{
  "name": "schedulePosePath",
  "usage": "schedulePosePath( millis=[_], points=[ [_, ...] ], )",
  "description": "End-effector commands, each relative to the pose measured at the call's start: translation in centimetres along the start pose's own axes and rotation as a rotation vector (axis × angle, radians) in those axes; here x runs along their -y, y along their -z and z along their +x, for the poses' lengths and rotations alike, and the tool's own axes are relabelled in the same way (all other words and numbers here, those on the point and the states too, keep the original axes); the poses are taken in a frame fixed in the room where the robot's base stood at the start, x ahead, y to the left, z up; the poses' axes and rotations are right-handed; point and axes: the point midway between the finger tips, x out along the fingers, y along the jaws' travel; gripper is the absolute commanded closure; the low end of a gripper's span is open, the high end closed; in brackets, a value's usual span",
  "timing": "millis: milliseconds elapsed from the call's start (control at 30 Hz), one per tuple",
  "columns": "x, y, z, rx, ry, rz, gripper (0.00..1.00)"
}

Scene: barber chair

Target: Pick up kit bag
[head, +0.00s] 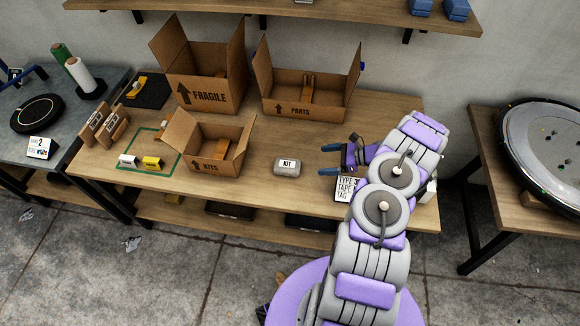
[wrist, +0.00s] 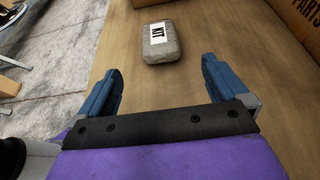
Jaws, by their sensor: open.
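The kit bag (head: 288,166) is a small grey pouch with a white KIT label, lying on the wooden table (head: 262,190) between the KITS box and my arm. It also shows in the wrist view (wrist: 161,44), ahead of my fingers and apart from them. My gripper (head: 324,159) is open and empty, just right of the bag in the head view. In the wrist view its blue fingers (wrist: 162,86) are spread wide, with bare table between them.
The open KITS box (head: 213,165) stands left of the bag. The PARTS box (head: 290,108) and FRAGILE box (head: 206,97) stand behind. A TYPE TAPE TAG sign (head: 348,190) is under my wrist. Table around the bag is clear.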

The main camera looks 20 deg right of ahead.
Motion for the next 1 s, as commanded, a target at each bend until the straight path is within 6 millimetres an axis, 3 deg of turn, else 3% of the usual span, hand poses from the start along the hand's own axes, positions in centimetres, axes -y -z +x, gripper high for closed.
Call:
schedulePosePath(
  millis=[100, 300, 667, 1000],
  points=[
    [-0.5, -0.1, 3.0, -0.005, -0.006, 0.0, 0.0],
    [-0.5, -0.1, 6.8, -0.006, -0.005, -0.003, 0.0],
    [0.1, 0.1, 9.3, 0.0, -0.002, 0.0, 0.0],
    [0.1, -0.2, 14.1, -0.003, -0.004, -0.003, 0.0]
  ],
)
